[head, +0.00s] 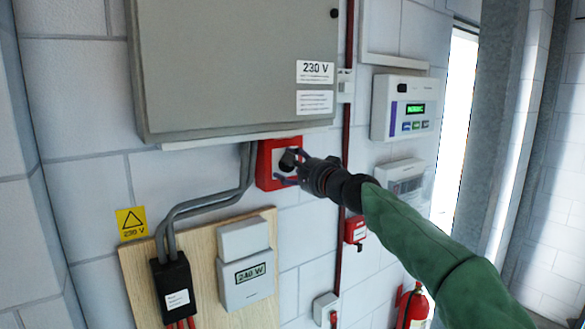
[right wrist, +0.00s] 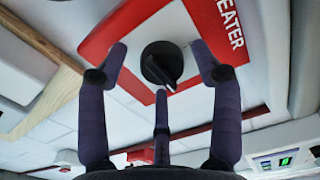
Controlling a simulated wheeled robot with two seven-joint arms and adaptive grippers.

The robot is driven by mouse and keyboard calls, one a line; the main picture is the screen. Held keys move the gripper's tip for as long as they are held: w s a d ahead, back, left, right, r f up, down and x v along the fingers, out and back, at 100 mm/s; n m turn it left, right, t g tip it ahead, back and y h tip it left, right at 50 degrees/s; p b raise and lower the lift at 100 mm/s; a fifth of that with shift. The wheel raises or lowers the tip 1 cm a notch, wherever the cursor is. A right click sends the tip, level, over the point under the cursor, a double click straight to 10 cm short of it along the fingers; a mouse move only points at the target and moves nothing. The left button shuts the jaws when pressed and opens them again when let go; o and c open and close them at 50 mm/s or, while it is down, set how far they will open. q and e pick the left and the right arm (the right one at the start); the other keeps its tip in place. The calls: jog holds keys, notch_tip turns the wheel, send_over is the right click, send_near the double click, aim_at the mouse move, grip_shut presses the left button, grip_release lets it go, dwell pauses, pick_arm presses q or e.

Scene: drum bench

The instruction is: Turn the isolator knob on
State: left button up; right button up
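The isolator is a red-framed box with a white face (head: 263,165), on the wall just below the grey cabinet. Its black round knob (right wrist: 161,63) shows in the right wrist view, with a pale mark on its ridge, beside the word "EATER" on the red frame. My right gripper (head: 291,166) is at the isolator. In the right wrist view its fingers (right wrist: 163,75) are spread around the knob, two at the sides and one below. Gaps show between the side fingers and the knob; I cannot tell whether the lower finger touches it. My left gripper is not in view.
A grey cabinet (head: 230,65) marked 230 V overhangs the isolator. Below are grey conduits (head: 205,204) and a wooden board (head: 205,265) with a meter reading 240 W (head: 247,278). A red pipe (head: 347,120), a display panel (head: 402,107) and a fire extinguisher (head: 412,308) are to the right.

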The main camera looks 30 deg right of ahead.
jog(key=shift+s, duration=0.1)
jog(key=s+d, duration=0.1)
jog(key=s, duration=1.1)
jog(key=shift+w, duration=0.1)
dwell(0.5)
